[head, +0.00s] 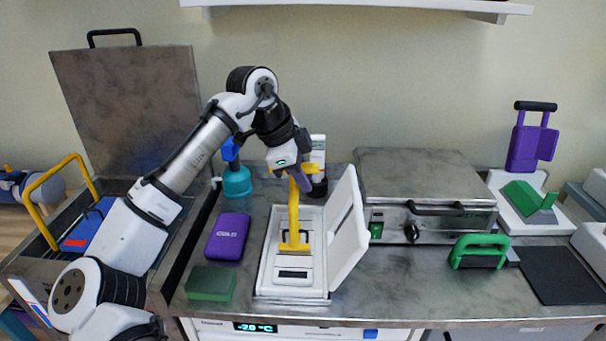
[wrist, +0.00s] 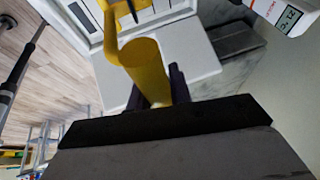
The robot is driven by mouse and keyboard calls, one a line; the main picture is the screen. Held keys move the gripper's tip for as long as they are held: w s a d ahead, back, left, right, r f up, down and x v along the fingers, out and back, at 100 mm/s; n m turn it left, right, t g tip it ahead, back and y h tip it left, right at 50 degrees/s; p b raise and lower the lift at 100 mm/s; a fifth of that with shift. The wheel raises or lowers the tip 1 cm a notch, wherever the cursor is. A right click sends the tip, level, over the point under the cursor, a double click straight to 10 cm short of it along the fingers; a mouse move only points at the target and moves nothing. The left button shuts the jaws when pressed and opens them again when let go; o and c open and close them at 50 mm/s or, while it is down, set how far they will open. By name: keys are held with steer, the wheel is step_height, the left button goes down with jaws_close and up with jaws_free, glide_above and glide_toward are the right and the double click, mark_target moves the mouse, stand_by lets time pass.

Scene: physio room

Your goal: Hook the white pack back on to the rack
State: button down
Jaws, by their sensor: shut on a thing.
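My gripper (head: 299,176) is shut on the top of a yellow upright tool (head: 294,215). In the wrist view the yellow tool (wrist: 143,62) stands between my purple fingers (wrist: 155,85). Its foot reaches into an open white case (head: 262,270), at a white slab (head: 293,262) that looks like the white pack. I cannot tell whether the tool is hooked to the slab or only touches it. At the left, an open metal tank (head: 30,262) holds a yellow-handled frame (head: 50,200) that may be the rack, with a blue pack (head: 88,228) in it.
A purple COLD pack (head: 227,237) and a green block (head: 210,283) lie left of the case. A metal box unit (head: 425,175) stands right of its raised lid (head: 348,225). A teal bottle (head: 236,182) is behind. The tank's lid (head: 130,105) stands open. My arm crosses above the tank.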

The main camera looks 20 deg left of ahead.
steer(key=shift+r+p, duration=0.95)
steer(key=shift+r, duration=0.1)
stand_by(0.4)
steer(key=shift+r+p, duration=2.15)
steer(key=shift+r, duration=0.25)
